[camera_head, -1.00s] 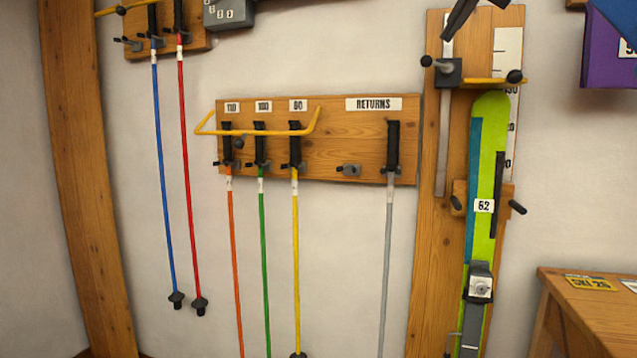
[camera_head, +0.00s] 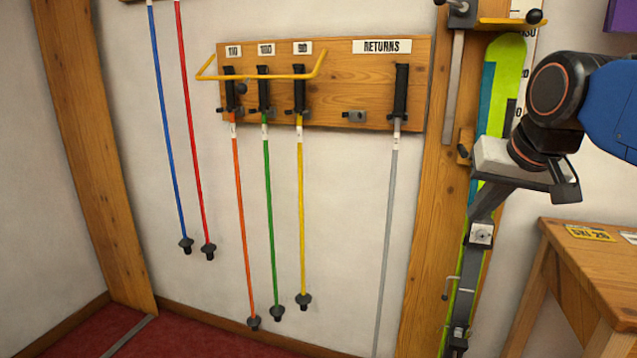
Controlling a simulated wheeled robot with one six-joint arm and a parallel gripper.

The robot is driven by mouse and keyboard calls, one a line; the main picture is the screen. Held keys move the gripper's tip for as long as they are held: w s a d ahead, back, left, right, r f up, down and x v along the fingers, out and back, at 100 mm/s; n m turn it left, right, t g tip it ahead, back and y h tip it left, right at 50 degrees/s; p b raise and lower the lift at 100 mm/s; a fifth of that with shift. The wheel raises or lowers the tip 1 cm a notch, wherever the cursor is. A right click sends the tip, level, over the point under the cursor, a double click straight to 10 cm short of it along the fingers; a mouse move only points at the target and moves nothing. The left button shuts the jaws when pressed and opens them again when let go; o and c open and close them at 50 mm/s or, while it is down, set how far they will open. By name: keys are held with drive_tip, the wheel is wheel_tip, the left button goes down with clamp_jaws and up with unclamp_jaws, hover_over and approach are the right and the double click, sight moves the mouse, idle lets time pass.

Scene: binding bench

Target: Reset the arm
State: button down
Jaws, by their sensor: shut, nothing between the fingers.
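My gripper (camera_head: 484,212) is at the right of the view, at the end of my blue and black arm. It points down and to the left, its fingers together and empty. It is in front of the green and teal ski (camera_head: 503,62) on the wooden stand and hides part of the ski's middle and its number label. Whether the fingers touch the ski or its binding (camera_head: 481,235) cannot be told.
A wooden pole rack (camera_head: 345,80) with a yellow bar (camera_head: 262,77) holds orange, green, yellow and grey poles. Blue and red poles hang further left. A wooden table (camera_head: 590,262) stands at the lower right. Open wall and red floor (camera_head: 190,335) lie at the left.

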drive_tip(key=s+f+n+g, duration=0.1)
drive_tip(key=s+f, duration=0.5)
drive_tip(key=f, duration=0.6)
drive_tip(key=s+f+n+g, duration=0.1)
drive_tip(key=s+f, duration=0.6)
drive_tip(key=f, duration=0.5)
drive_tip(key=shift+s+f, duration=0.25)
drive_tip(key=shift+s, duration=0.05)
drive_tip(key=shift+d, duration=0.1)
